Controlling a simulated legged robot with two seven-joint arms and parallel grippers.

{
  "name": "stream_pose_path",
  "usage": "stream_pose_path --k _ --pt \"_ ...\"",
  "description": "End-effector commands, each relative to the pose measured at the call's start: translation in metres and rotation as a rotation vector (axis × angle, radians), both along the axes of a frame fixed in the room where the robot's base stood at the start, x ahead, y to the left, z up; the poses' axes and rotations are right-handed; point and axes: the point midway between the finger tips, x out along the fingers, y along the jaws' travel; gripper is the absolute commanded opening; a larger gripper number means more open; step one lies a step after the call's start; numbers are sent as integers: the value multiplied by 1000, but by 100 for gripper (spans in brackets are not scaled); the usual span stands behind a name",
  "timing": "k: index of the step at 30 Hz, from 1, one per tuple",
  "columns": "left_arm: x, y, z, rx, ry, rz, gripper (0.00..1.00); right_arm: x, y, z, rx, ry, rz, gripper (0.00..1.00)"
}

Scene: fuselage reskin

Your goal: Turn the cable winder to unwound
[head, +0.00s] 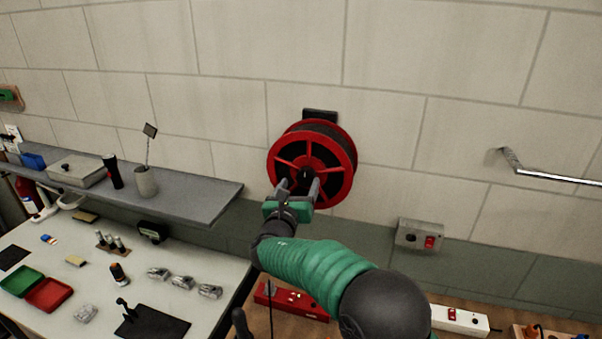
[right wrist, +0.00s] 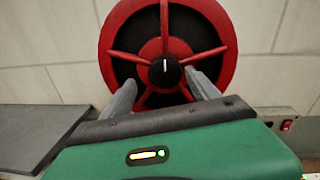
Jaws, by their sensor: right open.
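The cable winder (head: 341,150) is a red spoked reel with dark cable, mounted on the tiled wall at the middle of the head view. It fills the top of the right wrist view (right wrist: 222,38). Its black centre knob with a white mark (right wrist: 166,73) shows there, the mark pointing straight up. My right gripper (head: 299,184) is in front of the lower part of the reel, its fingers open and pointing at the hub. In the right wrist view the fingers (right wrist: 163,88) stand left and right below the knob, with nothing between them. Contact cannot be told. My left gripper is not in view.
A grey shelf (head: 205,198) with a cup and boxes is on the left wall, above a white workbench (head: 205,265) with small parts. A grey box with a red switch (head: 420,235) is on the wall at right. A metal bar (head: 550,175) is at far right.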

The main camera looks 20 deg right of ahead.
Motion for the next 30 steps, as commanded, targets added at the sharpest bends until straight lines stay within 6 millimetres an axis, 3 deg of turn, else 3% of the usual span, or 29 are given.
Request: stream_pose_path --k 6,14,28,30 --pt "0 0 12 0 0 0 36 20 -14 2 1 -2 -1 70" --pt "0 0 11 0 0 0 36 23 -14 0 1 -1 0 70" --pt "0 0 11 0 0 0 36 22 -12 1 1 -2 2 8" --pt "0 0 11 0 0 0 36 22 -12 1 1 -2 2 8"
